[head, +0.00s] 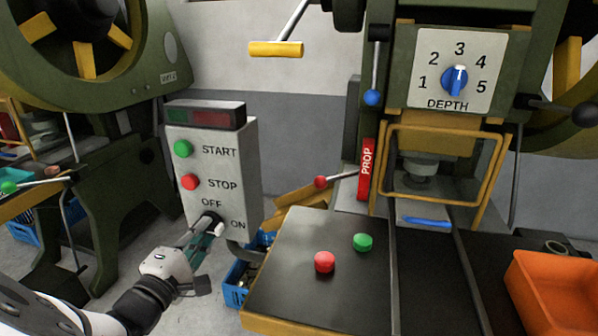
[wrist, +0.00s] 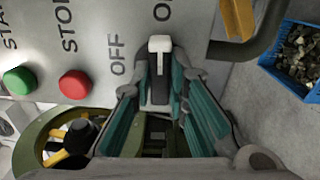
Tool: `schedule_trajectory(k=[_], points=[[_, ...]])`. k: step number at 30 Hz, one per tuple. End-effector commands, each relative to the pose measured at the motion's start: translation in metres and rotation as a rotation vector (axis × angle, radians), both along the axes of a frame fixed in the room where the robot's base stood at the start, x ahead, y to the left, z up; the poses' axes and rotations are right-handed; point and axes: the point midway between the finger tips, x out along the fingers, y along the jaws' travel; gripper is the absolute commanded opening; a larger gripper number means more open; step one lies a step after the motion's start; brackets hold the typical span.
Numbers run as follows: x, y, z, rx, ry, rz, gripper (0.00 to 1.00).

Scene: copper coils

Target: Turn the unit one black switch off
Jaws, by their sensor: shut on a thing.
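The black switch (wrist: 157,88) with a white end is on the grey control box (head: 246,169), below the green START and red STOP buttons. In the wrist view its long handle points up toward the ON label, with OFF to its left. My gripper (head: 208,228) reaches the box from the lower left. In the wrist view its teal-padded fingers (wrist: 162,82) are on both sides of the switch and shut on it. In the head view the fingers partly hide the switch. The lamp block (head: 205,115) on top has a dark green and a dull red field.
A press with a DEPTH dial (head: 455,80) stands right of the box. Its table (head: 300,290) carries a red and a green button. A blue crate (wrist: 293,60) stands low beside the box. An orange bin (head: 560,290) is at the right. Another machine (head: 95,190) stands left.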

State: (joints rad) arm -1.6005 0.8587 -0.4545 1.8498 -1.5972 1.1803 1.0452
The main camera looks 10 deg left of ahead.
Motion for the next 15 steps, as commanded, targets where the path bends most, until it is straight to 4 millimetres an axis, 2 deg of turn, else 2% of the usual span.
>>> schedule_trajectory(k=[15], points=[[-0.0010, 0.0001, 0.0020, -0.439, 0.037, 0.001, 0.00]])
